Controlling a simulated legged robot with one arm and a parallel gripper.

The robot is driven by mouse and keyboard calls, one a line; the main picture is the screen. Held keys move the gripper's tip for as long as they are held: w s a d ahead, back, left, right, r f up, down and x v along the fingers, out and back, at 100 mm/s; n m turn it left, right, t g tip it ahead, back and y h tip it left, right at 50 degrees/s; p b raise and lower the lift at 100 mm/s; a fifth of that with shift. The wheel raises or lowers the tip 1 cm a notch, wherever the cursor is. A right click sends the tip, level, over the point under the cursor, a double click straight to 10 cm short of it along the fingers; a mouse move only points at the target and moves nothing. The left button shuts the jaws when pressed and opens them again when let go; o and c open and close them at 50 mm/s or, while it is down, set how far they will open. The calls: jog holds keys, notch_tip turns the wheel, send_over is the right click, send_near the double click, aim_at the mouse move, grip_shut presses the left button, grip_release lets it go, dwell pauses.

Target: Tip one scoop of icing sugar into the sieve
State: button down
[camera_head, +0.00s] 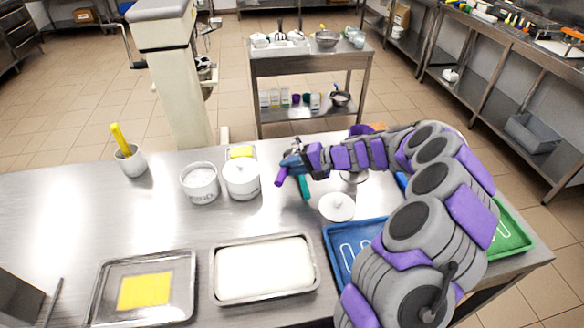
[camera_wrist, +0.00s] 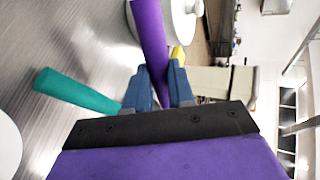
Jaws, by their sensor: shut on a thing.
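My gripper (camera_head: 290,162) is shut on a purple handle (camera_head: 280,177), held over the steel table right of two white tubs. In the wrist view the purple handle (camera_wrist: 150,35) runs up between the blue fingers; I cannot see a scoop bowl or its contents. The left tub (camera_head: 200,184) is open with white contents and dark lettering. The other tub (camera_head: 241,180) has a white top. A teal handle (camera_head: 304,187) is close beside my gripper, also in the wrist view (camera_wrist: 75,90). A round pale dish (camera_head: 354,175) is partly hidden by my arm; I cannot tell whether it is the sieve.
A white knobbed lid (camera_head: 337,207) lies on the table. In front are a white-filled tray (camera_head: 264,270) and a tray with a yellow sheet (camera_head: 144,290). Blue (camera_head: 345,250) and green (camera_head: 512,236) trays are at right. A cup (camera_head: 130,160) stands left. The left table is mostly clear.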

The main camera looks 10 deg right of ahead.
jog(key=h+p, duration=0.1)
jog(key=p, duration=0.1)
jog(key=r+g+h+p, duration=0.1)
jog(key=p, duration=0.1)
jog(key=shift+w+a+r+g+h, duration=0.1)
jog(key=shift+a+g+h, duration=0.15)
jog(key=shift+g+h, duration=0.05)
jog(key=shift+h+p, duration=0.3)
jog(key=shift+p, duration=0.5)
jog(key=g+h+p, duration=0.1)
jog(key=p, duration=0.1)
jog(key=shift+w+a+r+p, duration=0.1)
jog(key=shift+a+p, duration=0.05)
jog(key=shift+p, duration=0.2)
jog(key=p, duration=0.2)
jog(key=shift+a+r+h+p, duration=0.1)
jog(key=shift+r+h+p, duration=0.05)
jog(key=shift+h+p, duration=0.2)
jog(key=p, duration=0.2)
jog(key=g+h+p, duration=0.1)
jog(key=p, duration=0.1)
jog(key=shift+w+a+r+m+p, duration=0.1)
jog(key=shift+w+r+m+p, duration=0.1)
jog(key=shift+m+p, duration=0.1)
